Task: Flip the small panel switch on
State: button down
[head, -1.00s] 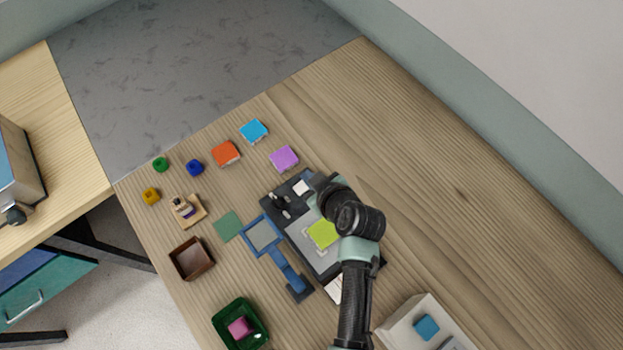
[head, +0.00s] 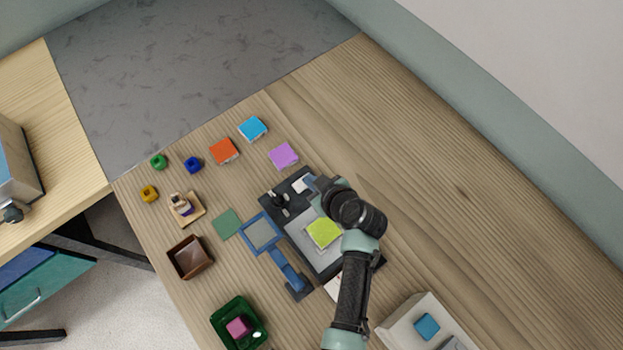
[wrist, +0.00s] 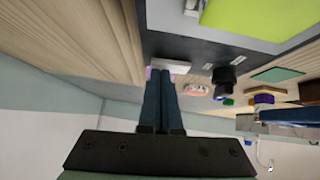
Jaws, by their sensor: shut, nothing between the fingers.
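The dark panel (head: 270,207) lies on the wooden table, with a pale rectangular piece (head: 302,185) near its far end. A black knob (head: 278,199) and a small light lever-like part (head: 286,212) sit beside it; I cannot tell for sure which part is the small switch. My gripper (head: 311,184) is shut and empty, low over the far end of the panel. In the wrist view its fingertips (wrist: 164,72) are right at the pale piece (wrist: 173,64), with contact unclear. The black knob (wrist: 225,82) stands right of the fingers there.
A lime square (head: 324,232) lies on the panel's grey plate, partly beside my arm. A blue-framed stand (head: 261,233) is left of the panel. A purple block (head: 284,156) lies just beyond it. A white tray (head: 393,326) is at front right. The table's right side is clear.

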jog(key=shift+d+f, duration=0.1)
jog(key=shift+f, duration=0.05)
jog(key=shift+s+p, duration=0.1)
jog(key=shift+p, duration=0.2)
jog(key=shift+s+a+p, duration=0.4)
jog(key=shift+a+p, duration=0.05)
jog(key=shift+a, duration=0.3)
jog(key=shift+w+a+r+p, duration=0.1)
jog(key=shift+r+p, duration=0.35)
jog(key=shift+r, duration=0.2)
jog(key=r, duration=0.1)
jog(key=r+p, duration=0.2)
jog(key=shift+a, duration=0.25)
jog(key=b+v, duration=0.1)
jog(key=v, duration=0.9)
jog(key=shift+s, duration=0.4)
